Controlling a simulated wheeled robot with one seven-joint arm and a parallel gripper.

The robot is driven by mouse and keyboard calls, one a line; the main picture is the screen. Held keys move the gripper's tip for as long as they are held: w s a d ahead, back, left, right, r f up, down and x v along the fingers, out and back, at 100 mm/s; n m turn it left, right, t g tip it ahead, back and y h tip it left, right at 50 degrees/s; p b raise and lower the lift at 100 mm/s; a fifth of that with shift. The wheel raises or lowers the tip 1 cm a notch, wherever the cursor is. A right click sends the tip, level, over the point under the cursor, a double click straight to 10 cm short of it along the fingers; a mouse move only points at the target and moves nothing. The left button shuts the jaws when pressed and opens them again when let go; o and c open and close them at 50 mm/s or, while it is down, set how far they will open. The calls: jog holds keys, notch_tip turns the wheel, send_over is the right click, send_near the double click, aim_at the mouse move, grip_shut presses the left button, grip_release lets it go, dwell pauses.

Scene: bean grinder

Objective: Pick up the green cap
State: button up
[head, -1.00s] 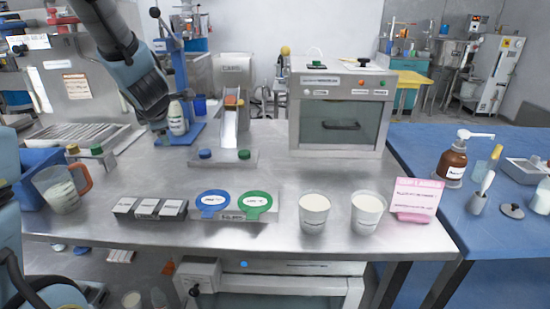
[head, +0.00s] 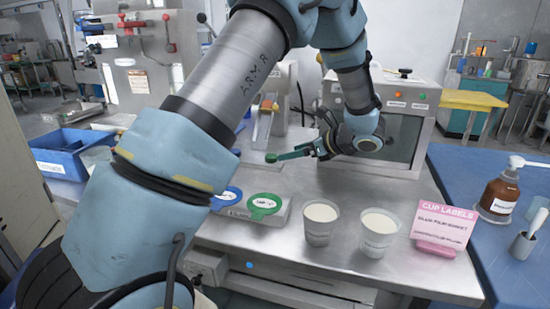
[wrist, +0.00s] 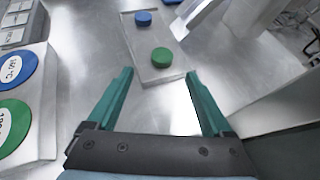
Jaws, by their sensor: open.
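The green cap (wrist: 161,57) is a small round disc lying on a grey plate (wrist: 158,74) on the steel table, with a blue cap (wrist: 143,18) beyond it in the wrist view. In the head view the green cap (head: 271,157) shows just past the tips of my gripper (head: 281,156). My gripper (wrist: 160,72) is open, its two teal fingers apart with nothing between them. In the wrist view the cap lies just ahead of the fingertips, roughly centred between them. Whether the fingers are at cap height is hard to tell.
A grey box oven (head: 402,125) stands right behind my gripper. A holder with blue (head: 228,195) and green (head: 264,203) round labels is nearer, with two white cups (head: 320,222) (head: 377,233) and a pink label sign (head: 440,230) to its right.

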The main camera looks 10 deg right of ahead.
aim_at(272, 157)
jog(key=p+x, duration=0.1)
jog(key=x, duration=0.2)
jog(key=p+x, duration=0.1)
jog(key=x, duration=0.3)
jog(key=shift+w+r, duration=0.2)
jog(key=shift+w, duration=0.1)
jog(key=shift+w+a+f, duration=0.1)
jog(key=shift+w+f, duration=0.15)
grip_shut()
